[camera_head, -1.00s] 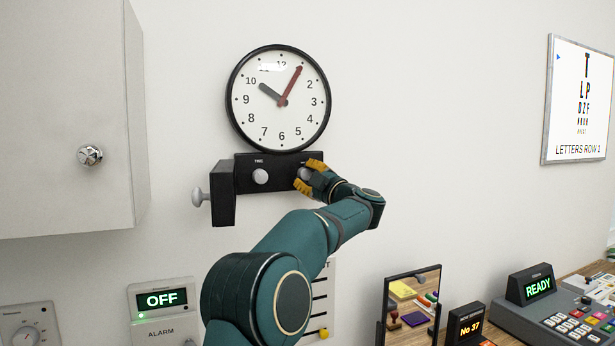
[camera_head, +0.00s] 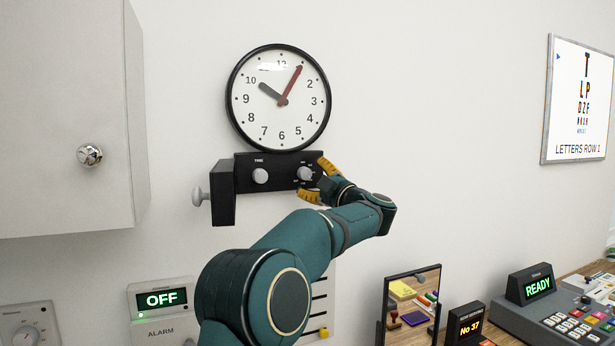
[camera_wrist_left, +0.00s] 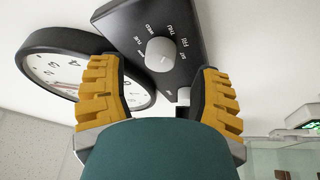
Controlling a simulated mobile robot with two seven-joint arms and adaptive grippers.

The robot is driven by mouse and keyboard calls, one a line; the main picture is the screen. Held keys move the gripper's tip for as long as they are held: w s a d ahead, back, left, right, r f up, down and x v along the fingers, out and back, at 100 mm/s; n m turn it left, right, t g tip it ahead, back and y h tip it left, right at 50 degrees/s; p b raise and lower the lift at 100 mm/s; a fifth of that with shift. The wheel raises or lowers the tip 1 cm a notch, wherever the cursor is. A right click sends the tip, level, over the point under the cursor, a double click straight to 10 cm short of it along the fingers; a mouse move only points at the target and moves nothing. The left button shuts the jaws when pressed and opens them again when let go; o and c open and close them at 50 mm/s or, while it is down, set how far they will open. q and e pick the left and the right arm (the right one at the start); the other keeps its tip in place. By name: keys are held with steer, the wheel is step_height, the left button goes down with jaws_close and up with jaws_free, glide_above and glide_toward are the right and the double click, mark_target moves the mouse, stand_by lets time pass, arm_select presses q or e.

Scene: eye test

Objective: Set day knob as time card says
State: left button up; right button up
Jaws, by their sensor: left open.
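The day knob (camera_head: 305,173) is a grey round knob on the right of the black panel (camera_head: 283,160) under the wall clock (camera_head: 278,98). In the left wrist view the day knob (camera_wrist_left: 160,54) has day labels such as WED, THU, FRI around it. It has a small mark, but I cannot tell which day it points at. I cannot make out a time card.
A second knob (camera_head: 261,176) labelled TIME sits left on the panel. A black block with a grey side knob (camera_head: 199,196) juts out at the panel's left end. A white cabinet (camera_head: 65,120) is at far left. An alarm box (camera_head: 161,300) reads OFF below.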

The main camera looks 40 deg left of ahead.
arm_select(q)
steer(key=v, duration=0.9)
steer(key=shift+f, duration=0.15)
